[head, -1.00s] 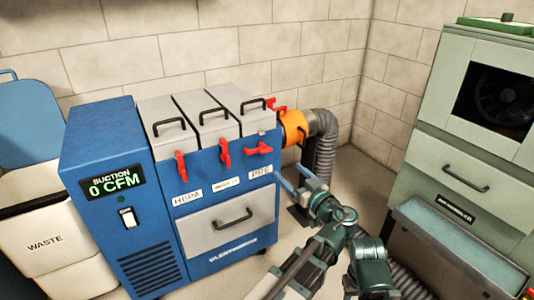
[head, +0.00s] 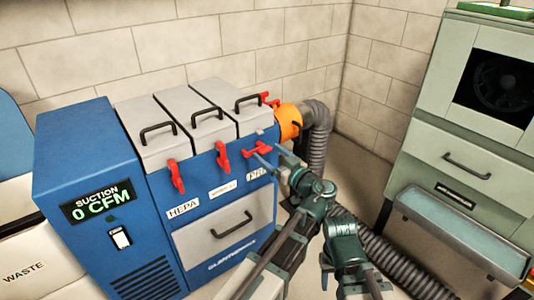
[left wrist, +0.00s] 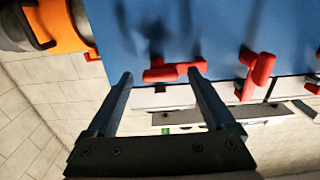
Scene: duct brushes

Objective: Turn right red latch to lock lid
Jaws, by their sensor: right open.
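The right red latch (head: 257,149) lies roughly sideways on the front of the blue unit, below the rightmost grey lid (head: 240,104). The middle latch (head: 223,156) and left latch (head: 176,177) hang downward. My left gripper (head: 270,156) is open right in front of the right latch. In the left wrist view, the right latch (left wrist: 174,70) shows between and just beyond the spread fingertips (left wrist: 160,76); I cannot tell whether they touch it. The middle latch (left wrist: 258,72) is to the right there. My right gripper (head: 350,278) is low in the head view, open and away from the latches.
An orange collar (head: 288,122) and grey hose (head: 315,140) stand right of the blue unit (head: 85,150). A green cabinet (head: 470,150) with a tray (head: 460,230) is at the right. A waste bin (head: 30,250) is at the left.

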